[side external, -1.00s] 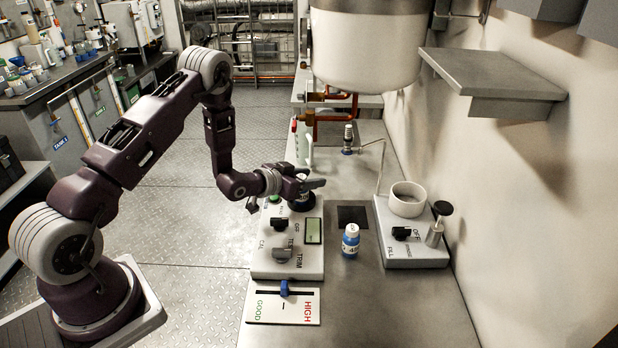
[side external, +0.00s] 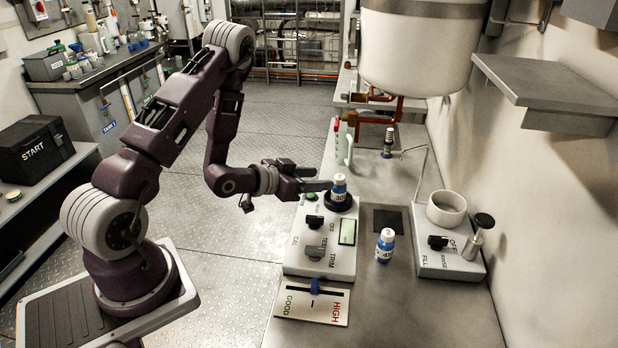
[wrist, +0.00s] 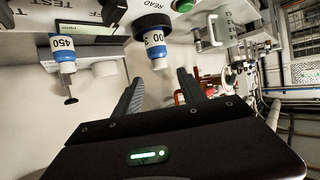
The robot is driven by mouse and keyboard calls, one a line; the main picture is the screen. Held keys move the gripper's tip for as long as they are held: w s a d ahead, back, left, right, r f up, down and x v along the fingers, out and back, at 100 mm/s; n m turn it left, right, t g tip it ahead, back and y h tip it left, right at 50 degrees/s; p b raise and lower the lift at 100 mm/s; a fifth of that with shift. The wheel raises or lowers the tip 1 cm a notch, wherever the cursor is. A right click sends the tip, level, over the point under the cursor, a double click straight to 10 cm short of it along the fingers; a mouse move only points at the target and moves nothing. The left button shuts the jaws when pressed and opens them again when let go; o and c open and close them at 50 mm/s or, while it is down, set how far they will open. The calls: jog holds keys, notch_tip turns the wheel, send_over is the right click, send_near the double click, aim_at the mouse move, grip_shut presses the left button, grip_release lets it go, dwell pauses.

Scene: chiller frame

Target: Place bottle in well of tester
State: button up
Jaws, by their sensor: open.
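The tester (side external: 322,262) is a pale box with knobs and a small display. A blue-and-white bottle (side external: 339,187) stands upright in the black round well at its far end. In the wrist view, this bottle (wrist: 155,46) shows "00" on its label and sits in the black ring marked READ. My gripper (side external: 322,185) is just left of the bottle in the side view. In the wrist view, my gripper's fingers (wrist: 160,76) are spread, with nothing between them, and the bottle is beyond the tips. A second blue-and-white bottle (side external: 385,246), labelled 450 (wrist: 63,55), stands on the bench right of the tester.
A fill and rinse unit (side external: 450,260) with a white cup (side external: 446,208) stands at the right. A gauge card (side external: 312,305) marked GOOD and HIGH lies before the tester. A white tank (side external: 415,50) hangs above the bench. A black START box (side external: 35,150) is at far left.

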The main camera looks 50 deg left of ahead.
jog(key=s+d+r+g+y, duration=0.1)
jog(key=s+d+r+g, duration=0.1)
jog(key=r, duration=0.5)
jog(key=s+d+r+g+y, duration=0.1)
jog(key=d+r+g, duration=0.1)
jog(key=r, duration=0.5)
jog(key=s+d+r+g, duration=0.1)
jog(key=s+d+r, duration=0.1)
jog(key=s, duration=0.6)
jog(key=s+d+r+g+h, duration=0.1)
jog(key=s+d, duration=0.3)
jog(key=s, duration=0.4)
jog(key=s+d+r+g+h, duration=0.1)
jog(key=s+d+r, duration=0.3)
jog(key=s, duration=0.4)
jog(key=shift+g, duration=0.5)
jog(key=shift+a, duration=0.1)
